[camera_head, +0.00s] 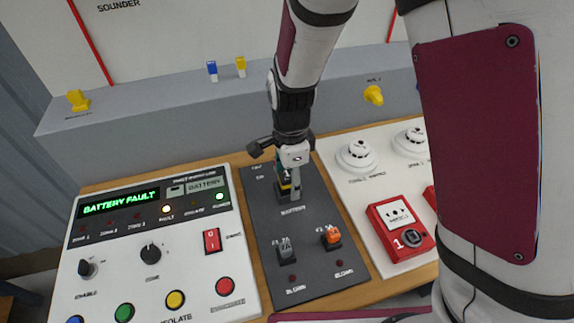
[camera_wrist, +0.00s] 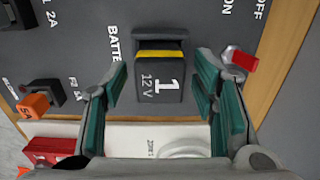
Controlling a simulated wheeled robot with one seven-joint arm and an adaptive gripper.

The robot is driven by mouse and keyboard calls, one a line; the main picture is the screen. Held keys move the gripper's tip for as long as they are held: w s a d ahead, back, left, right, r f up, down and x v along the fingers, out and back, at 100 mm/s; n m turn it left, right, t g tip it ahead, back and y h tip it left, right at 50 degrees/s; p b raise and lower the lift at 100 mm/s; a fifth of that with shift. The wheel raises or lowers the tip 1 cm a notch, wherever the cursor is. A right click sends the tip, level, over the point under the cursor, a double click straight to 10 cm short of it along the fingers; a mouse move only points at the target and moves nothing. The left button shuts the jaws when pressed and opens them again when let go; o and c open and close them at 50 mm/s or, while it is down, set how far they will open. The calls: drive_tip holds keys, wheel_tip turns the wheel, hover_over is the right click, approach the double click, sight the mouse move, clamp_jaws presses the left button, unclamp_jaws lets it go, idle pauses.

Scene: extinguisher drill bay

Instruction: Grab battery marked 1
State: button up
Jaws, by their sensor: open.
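The battery marked 1 (camera_wrist: 152,90) is a dark block with a white "1", "12 V" and a yellow stripe. It sits in a holder on the dark panel (camera_wrist: 80,38) labelled "BATTERY". In the head view the battery (camera_head: 285,184) is mostly hidden by my gripper (camera_head: 291,178). In the wrist view my gripper (camera_wrist: 162,72) is open, with one teal-padded finger on each side of the battery. A gap shows between the left finger and the battery; the right finger is closer, and I cannot tell whether it touches.
A grey fuse (camera_head: 286,250) and an orange fuse (camera_head: 331,238) stand in front of the battery. A red toggle switch (camera_wrist: 243,60) is close to the right finger. The alarm panel (camera_head: 150,285) is at left; a red call point (camera_head: 401,226) and white detectors (camera_head: 357,155) are at right.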

clamp_jaws()
idle(0.3)
